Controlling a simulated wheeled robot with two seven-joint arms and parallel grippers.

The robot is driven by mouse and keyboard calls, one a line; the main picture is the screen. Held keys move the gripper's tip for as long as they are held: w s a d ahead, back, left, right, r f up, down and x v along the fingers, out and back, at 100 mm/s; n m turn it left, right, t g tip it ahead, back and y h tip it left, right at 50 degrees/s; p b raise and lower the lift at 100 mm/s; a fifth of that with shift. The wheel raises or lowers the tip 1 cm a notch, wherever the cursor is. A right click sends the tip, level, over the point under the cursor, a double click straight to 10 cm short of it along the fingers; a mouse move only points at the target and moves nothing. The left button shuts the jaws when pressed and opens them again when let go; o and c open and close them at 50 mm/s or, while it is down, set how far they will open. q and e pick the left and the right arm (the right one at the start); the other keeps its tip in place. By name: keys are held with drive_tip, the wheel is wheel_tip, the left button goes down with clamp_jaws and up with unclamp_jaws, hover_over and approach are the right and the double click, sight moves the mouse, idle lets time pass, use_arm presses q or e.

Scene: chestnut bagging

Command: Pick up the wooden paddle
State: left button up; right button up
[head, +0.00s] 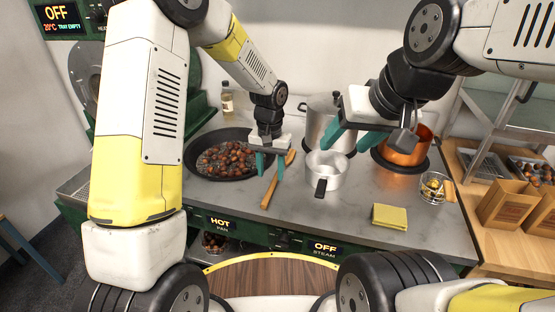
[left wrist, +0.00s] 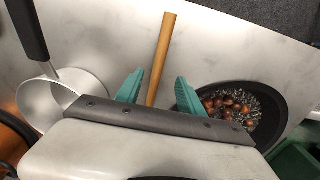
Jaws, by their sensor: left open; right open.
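The wooden paddle (head: 270,188) lies on the grey counter between the chestnut pan and the white saucepan, in the head view. Its handle (left wrist: 162,55) shows in the left wrist view, running up between the fingertips; its other end is hidden behind the gripper. My left gripper (head: 270,178) is open above the paddle, with its teal fingers on either side of the handle in the picture; whether they touch it I cannot tell. My right gripper (head: 350,138) is open and empty, above the saucepan and pots at the right.
The black pan (head: 193,160) of chestnuts is left of the paddle. The white saucepan (head: 326,176), a steel pot (head: 318,118) and a copper pot (head: 402,155) stand to the right. A yellow cloth (head: 390,216) and glass bowl (head: 436,188) lie further right. The front counter is clear.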

sight(272, 185)
use_arm(q)
drive_tip(key=f, duration=0.4)
drive_tip(key=shift+s+d, duration=0.1)
drive_tip(key=shift+d, duration=0.1)
clamp_jaws()
